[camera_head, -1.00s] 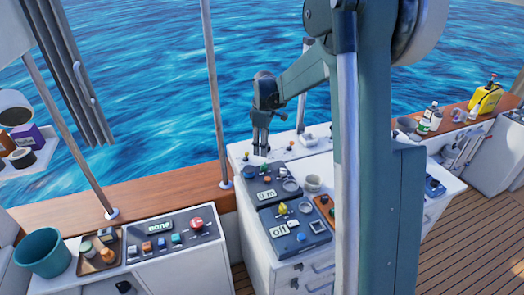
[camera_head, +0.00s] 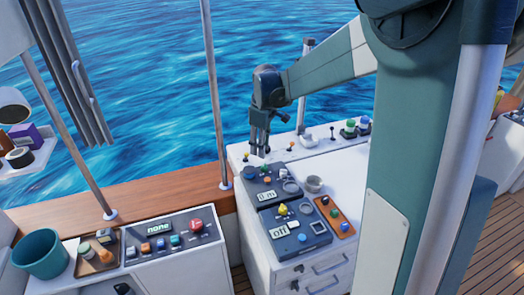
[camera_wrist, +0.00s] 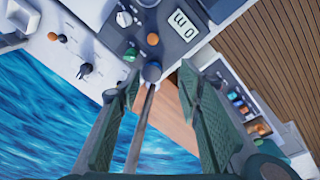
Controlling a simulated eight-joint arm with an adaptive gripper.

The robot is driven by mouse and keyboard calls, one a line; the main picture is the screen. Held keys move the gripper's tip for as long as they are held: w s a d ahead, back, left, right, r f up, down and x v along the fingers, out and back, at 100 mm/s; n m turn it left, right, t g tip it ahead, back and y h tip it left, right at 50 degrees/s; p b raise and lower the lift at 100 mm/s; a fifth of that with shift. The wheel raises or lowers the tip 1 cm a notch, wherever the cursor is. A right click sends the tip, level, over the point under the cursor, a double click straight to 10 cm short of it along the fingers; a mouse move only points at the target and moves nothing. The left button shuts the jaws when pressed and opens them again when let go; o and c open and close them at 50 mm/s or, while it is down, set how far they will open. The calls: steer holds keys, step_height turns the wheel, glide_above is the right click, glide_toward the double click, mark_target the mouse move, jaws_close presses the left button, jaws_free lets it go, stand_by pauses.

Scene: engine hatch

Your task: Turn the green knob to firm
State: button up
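A green knob (camera_wrist: 131,54) shows in the wrist view on the dark panel with the "0 m" display (camera_wrist: 184,24). An orange knob (camera_wrist: 152,39) and a dark blue round knob (camera_wrist: 152,72) sit beside it. My gripper (camera_wrist: 160,84) is open and empty; its fingers are spread, with the dark blue knob seen between the tips and the green knob near the left finger. In the head view my gripper (camera_head: 260,153) hangs fingers-down above the back of the "0 m" panel (camera_head: 284,199), apparently apart from it. No "firm" marking is readable.
The left panel (camera_head: 140,246) reads "none" and the front panel (camera_head: 270,220) reads "off". An orange-brown tray (camera_head: 344,230) holds small knobs. Levers and green-topped items (camera_head: 350,126) line the back ledge. A pole (camera_head: 215,100) stands left of my gripper.

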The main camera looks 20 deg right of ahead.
steer(key=s+a+r+m+t+b, duration=0.1)
steer(key=s+a+r, duration=0.1)
steer(key=s+r, duration=0.2)
steer(key=shift+s+a+m, duration=0.35)
steer(key=shift+s+m, duration=0.05)
steer(key=shift+s, duration=1.25)
steer(key=shift+s, duration=0.1)
steer(key=s+a+f+m+t+b, duration=0.1)
steer(key=s+a+m+b, duration=0.1)
steer(key=s, duration=0.7)
steer(key=s+a+f+m+t+b, duration=0.2)
steer(key=s, duration=0.7)
steer(key=s+a+f+m+t+b, duration=0.1)
steer(key=s+a+m, duration=0.1)
steer(key=s, duration=0.7)
steer(key=shift+s+a+f+m+t+b, duration=0.25)
steer(key=shift+s+a+m+t+b, duration=0.05)
steer(key=shift+s+m+b, duration=0.1)
stand_by(2.3)
